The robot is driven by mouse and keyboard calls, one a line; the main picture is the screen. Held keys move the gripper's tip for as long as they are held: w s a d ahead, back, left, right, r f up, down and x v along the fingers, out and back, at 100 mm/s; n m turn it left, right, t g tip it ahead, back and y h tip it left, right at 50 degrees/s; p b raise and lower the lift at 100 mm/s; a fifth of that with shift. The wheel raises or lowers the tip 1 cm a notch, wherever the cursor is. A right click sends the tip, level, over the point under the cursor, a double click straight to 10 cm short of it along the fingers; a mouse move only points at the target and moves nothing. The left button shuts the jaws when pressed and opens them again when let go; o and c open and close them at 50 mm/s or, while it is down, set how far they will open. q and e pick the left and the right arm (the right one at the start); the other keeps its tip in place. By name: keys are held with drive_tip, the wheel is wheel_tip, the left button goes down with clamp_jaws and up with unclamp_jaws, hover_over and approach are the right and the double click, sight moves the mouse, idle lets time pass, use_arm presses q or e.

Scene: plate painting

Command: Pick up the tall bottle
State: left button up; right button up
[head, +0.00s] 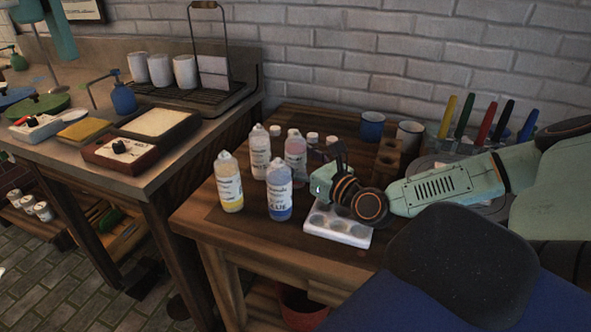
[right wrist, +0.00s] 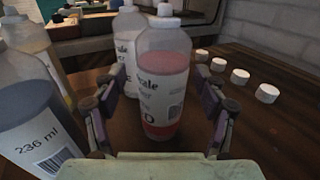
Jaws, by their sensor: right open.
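Several capped plastic bottles stand upright on the wooden table. One has red contents (head: 295,152); in the right wrist view this red bottle (right wrist: 165,82) stands between my right gripper's fingers (right wrist: 161,78), with no clear contact on either side. A blue bottle (head: 279,192) and a yellow bottle (head: 229,186) stand in front of it, and a pale white bottle (head: 259,153) to its left. The blue one also shows at the left of the wrist view (right wrist: 28,112). My right gripper (head: 322,176) is open and empty, reaching in from the right. My left gripper is not seen.
A white palette with wells (head: 338,229) lies under my right gripper. Several white caps (right wrist: 240,77) lie right of the red bottle. Cups (head: 372,127) and coloured tools (head: 486,124) stand behind. The wooden table's (head: 203,212) front left corner is bare.

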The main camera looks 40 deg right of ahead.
drive_tip(key=shift+w+d+f, duration=0.1)
drive_tip(key=shift+d, duration=0.05)
drive_tip(key=shift+c, duration=0.4)
drive_tip(key=c, duration=0.8)
drive_tip(key=shift+r, duration=0.2)
wheel_tip(320, 180, up, 10)
drive_tip(key=p, duration=1)
drive_tip(key=shift+f, duration=0.1)
